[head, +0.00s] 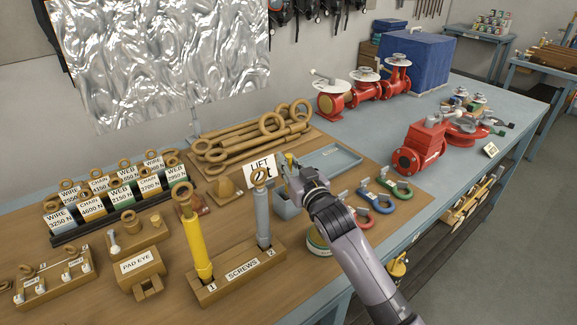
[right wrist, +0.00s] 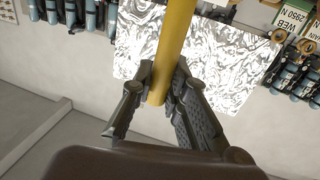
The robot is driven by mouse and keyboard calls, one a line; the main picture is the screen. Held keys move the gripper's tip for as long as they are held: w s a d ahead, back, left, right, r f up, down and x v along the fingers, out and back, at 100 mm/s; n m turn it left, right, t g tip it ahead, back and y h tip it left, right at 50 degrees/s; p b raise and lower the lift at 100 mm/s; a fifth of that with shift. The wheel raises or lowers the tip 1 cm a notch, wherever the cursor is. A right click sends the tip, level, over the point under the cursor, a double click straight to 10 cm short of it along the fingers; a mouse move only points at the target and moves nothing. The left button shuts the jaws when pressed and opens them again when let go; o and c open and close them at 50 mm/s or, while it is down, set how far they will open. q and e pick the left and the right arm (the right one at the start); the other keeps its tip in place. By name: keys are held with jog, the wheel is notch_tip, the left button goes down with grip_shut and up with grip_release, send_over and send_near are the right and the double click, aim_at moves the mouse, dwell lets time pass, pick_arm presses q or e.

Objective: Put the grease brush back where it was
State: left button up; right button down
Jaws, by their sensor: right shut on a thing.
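My right gripper (head: 290,172) is shut on the grease brush, whose yellow handle (right wrist: 176,45) runs up between the fingers in the right wrist view. In the head view only a small yellow bit of the brush (head: 289,157) shows at the fingertips; its bristles are not clear. The gripper is over a grey open box (head: 286,208), beside the LIFT label (head: 261,168). A round tin with a pale label (head: 318,241) stands below my right forearm, partly hidden by it. My left gripper is not in view.
A wooden SCREWS stand (head: 240,272) holds a yellow and a grey turnbuckle upright, left of my arm. Coloured shackles (head: 377,201) lie to the right. A shallow blue-grey tray (head: 333,160) and wooden eye rods (head: 250,143) lie behind. Red valves (head: 421,148) stand further right.

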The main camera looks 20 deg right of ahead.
jog(key=shift+f, duration=0.7)
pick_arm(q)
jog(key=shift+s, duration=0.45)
pick_arm(e)
jog(key=shift+f, duration=0.2)
jog(key=c, duration=1.6)
grip_release()
jog(key=shift+o, duration=0.2)
jog(key=shift+r, duration=0.1)
